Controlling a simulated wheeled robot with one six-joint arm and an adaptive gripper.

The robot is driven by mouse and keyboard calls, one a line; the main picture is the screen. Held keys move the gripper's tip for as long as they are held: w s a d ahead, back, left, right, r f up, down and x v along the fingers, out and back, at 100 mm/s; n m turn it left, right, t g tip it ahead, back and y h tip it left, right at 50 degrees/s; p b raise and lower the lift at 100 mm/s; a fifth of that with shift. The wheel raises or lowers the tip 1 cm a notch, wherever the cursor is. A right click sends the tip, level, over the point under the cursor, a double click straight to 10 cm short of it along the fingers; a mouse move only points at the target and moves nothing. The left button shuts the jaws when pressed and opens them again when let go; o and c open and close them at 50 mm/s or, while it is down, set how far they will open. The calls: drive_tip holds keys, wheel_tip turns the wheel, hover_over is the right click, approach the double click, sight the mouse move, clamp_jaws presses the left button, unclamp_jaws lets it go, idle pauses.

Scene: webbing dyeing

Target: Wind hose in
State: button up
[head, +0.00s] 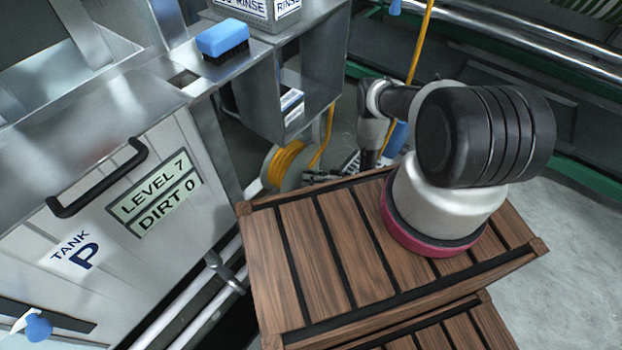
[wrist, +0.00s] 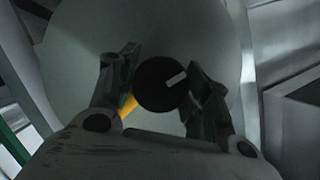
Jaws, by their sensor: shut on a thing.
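The hose reel (head: 288,165) with yellow hose (head: 283,168) wound on it stands low beside the tank, beyond the wooden step. A yellow length of hose runs up from the reel, and another yellow length rises behind my arm. In the wrist view the reel's pale round side (wrist: 195,38) fills the middle, with a dark round knob (wrist: 160,84) bearing a light mark. My gripper (wrist: 158,86) is shut on this knob, one finger on each side. In the head view my gripper (head: 312,177) is at the reel's right side. A bit of yellow shows by the left finger.
The wooden slatted step (head: 335,285) lies in front of the reel. The tank P (head: 115,220) with a black handle is at the left. A blue brush (head: 223,40) and a rinse box (head: 258,12) sit on the metal ledge above. Grey floor is open at the right.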

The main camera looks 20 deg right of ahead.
drive_tip(key=o, duration=1)
drive_tip(key=v, duration=1.2)
